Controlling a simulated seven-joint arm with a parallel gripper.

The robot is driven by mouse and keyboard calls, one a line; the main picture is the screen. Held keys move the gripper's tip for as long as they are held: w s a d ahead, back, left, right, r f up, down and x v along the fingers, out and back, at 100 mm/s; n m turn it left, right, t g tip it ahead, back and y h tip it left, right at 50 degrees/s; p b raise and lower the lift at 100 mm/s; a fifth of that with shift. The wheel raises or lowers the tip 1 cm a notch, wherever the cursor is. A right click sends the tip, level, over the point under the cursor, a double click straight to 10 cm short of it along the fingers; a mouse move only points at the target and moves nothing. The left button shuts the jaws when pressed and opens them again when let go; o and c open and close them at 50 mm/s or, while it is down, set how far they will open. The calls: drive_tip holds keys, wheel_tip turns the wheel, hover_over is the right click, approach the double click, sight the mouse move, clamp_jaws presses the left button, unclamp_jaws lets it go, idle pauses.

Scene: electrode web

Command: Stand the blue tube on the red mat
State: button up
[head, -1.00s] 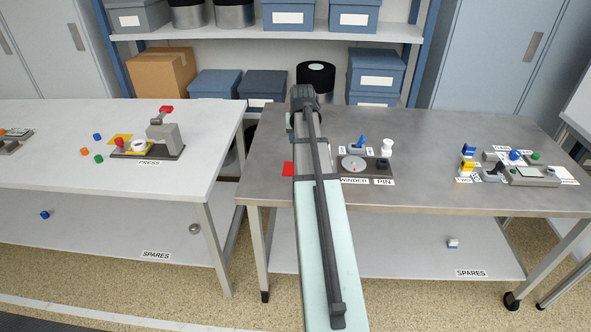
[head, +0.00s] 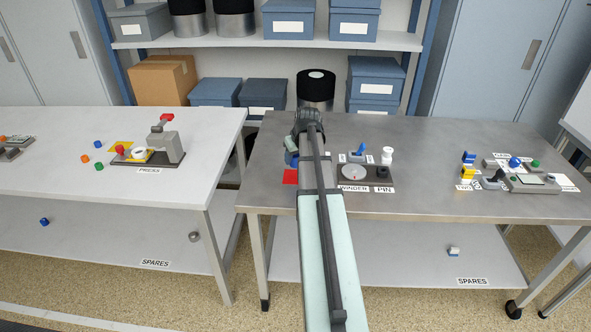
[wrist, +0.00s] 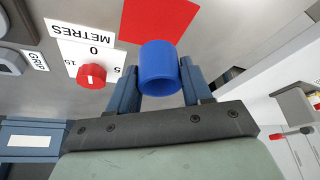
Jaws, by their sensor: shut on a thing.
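The blue tube (wrist: 158,62) is between the two blue-grey fingers of my gripper (wrist: 159,72) in the wrist view, and the gripper is shut on it. The red mat (wrist: 160,17) lies flat on the grey metal table, just beyond the tube in that view. The tube overlaps the mat's edge in the picture; I cannot tell the gap between tube and table. In the head view the red mat (head: 290,177) shows left of my arm, partly hidden by it.
A white METRES plate with a red knob (wrist: 91,76) is beside the gripper in the wrist view. The winder (head: 354,173) and a white spool (head: 387,155) stand right of my arm. The white table (head: 60,165) with the press (head: 165,143) is to the left, across a gap.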

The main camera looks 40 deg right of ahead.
drive_tip(key=shift+f, duration=2.6)
drive_tip(key=shift+f, duration=0.1)
drive_tip(key=o, duration=1)
drive_tip(key=v, duration=1.2)
drive_tip(key=shift+w, duration=0.1)
